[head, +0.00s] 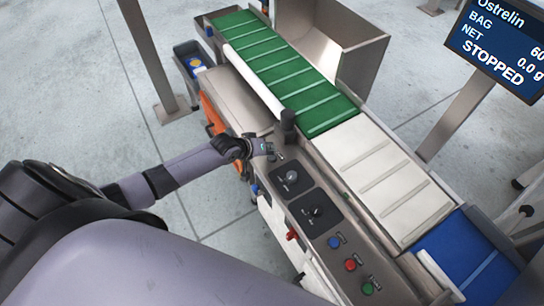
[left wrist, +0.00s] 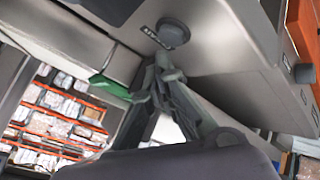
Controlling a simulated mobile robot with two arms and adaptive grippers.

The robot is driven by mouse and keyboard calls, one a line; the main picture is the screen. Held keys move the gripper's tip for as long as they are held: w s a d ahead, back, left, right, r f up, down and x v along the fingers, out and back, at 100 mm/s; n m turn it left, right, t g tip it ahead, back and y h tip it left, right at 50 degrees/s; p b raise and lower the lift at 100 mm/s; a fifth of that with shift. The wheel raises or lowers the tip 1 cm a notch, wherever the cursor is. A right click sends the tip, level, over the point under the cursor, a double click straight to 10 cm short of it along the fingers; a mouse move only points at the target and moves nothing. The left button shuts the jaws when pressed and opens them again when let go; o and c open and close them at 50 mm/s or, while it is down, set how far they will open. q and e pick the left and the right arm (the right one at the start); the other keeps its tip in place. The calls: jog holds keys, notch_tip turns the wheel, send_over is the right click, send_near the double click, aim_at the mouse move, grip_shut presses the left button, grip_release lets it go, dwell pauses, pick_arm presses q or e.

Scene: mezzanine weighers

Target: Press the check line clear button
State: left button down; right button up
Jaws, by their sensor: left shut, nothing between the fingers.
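My left gripper (head: 268,149) is shut and empty, over the near edge of the weigher's steel control panel. In the left wrist view its fingers (left wrist: 165,62) meet just below a dark grey round button (left wrist: 174,32) with a small label (left wrist: 153,38) beside it. I cannot read the label or tell whether the fingertips touch the button. In the head view the gripper seems to cover this button. Blue (head: 334,242), red (head: 350,265) and green (head: 368,288) buttons sit lower on the panel. My right gripper is not in view.
Two black rotary switches (head: 292,178) (head: 316,211) lie beside the gripper. A dark post (head: 288,124) stands just beyond it. Green (head: 284,66), white (head: 383,178) and blue (head: 462,252) belts run behind the panel. A screen (head: 497,50) reads STOPPED, 0.0 g.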

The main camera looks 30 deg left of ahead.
pick_arm(q)
jog(key=shift+f, duration=0.15)
dwell(0.6)
jog(key=shift+f, duration=0.3)
jog(key=shift+f+b, duration=0.45)
dwell(0.6)
dwell(0.3)
jog(key=shift+r+p, duration=0.85)
jog(key=shift+p, duration=0.15)
jog(key=shift+r, duration=0.1)
notch_tip(320, 180, up, 5)
jog(key=p, duration=0.5)
